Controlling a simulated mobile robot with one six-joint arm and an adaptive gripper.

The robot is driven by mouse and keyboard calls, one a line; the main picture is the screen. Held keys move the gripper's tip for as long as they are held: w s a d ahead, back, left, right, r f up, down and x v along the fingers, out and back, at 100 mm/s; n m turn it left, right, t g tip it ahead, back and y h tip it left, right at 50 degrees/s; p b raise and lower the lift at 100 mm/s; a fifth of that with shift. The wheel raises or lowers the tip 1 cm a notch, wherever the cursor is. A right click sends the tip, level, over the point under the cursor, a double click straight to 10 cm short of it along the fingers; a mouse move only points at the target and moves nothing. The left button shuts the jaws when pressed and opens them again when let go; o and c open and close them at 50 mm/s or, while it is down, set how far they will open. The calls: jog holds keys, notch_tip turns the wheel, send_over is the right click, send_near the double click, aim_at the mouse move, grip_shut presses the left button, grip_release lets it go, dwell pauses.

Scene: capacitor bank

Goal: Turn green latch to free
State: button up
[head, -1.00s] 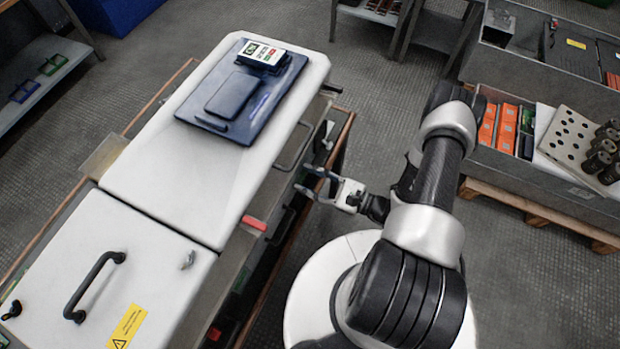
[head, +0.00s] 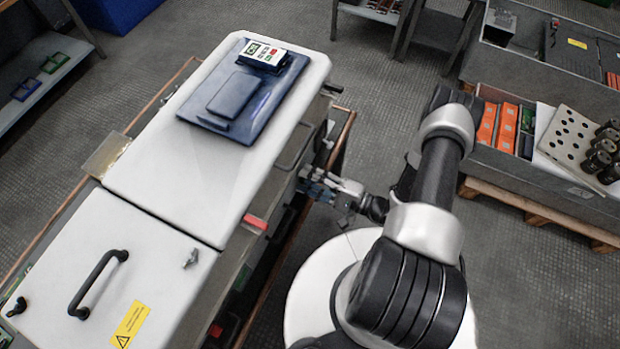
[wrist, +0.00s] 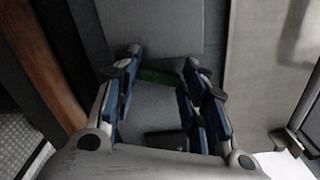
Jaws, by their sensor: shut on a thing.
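The green latch (wrist: 160,76) shows in the wrist view as a short green bar on the grey cabinet side, between my fingertips. My gripper (wrist: 163,72) has its two blue-padded fingers on either side of the latch, shut on its ends. In the head view my gripper (head: 312,182) is against the right side of the cabinet. The latch cannot be made out there, and the fingers partly merge with dark fittings. The latch's exact angle is hard to judge in the dim wrist picture.
The white cabinet top (head: 200,165) carries a blue tray (head: 215,122) with a meter (head: 263,54). A red latch (head: 255,222) sits nearer on the same cabinet side. A crate (head: 545,165) stands at right.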

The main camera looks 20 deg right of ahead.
jog(key=shift+f+n, duration=0.1)
jog(key=shift+n, duration=1.4)
jog(key=o, duration=1.1)
jog(key=shift+c, duration=0.2)
jog(key=v, duration=1.2)
